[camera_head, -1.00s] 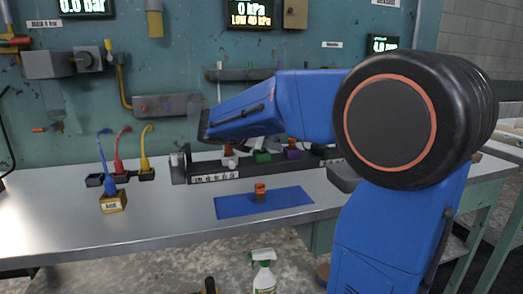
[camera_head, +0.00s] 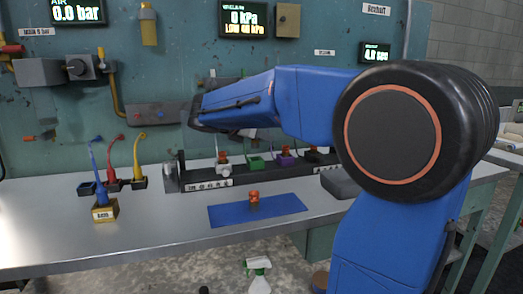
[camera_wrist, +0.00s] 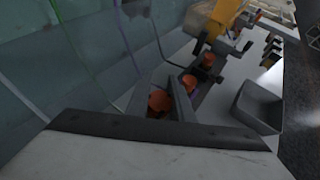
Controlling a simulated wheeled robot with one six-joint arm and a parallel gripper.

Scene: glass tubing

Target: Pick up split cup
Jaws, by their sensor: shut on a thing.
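An orange ribbed cup (camera_head: 254,196) stands on a blue mat (camera_head: 285,206) in the head view. More orange cups are in the rack behind, one on a white fitting (camera_head: 222,158). In the wrist view my gripper (camera_wrist: 163,105) is shut, with an orange cup (camera_wrist: 158,100) between its dark jaws. The gripper body hides the lower part of this cup. No split can be made out on any cup, so I cannot tell which is the split one.
The dark rack (camera_head: 205,184) holds green, purple and dark fittings. A grey tray (camera_wrist: 262,106) is at its right. Red, blue and yellow tools (camera_head: 139,160) stand at the left, near the wall. The bench front is clear. A spray bottle (camera_head: 258,275) is below it.

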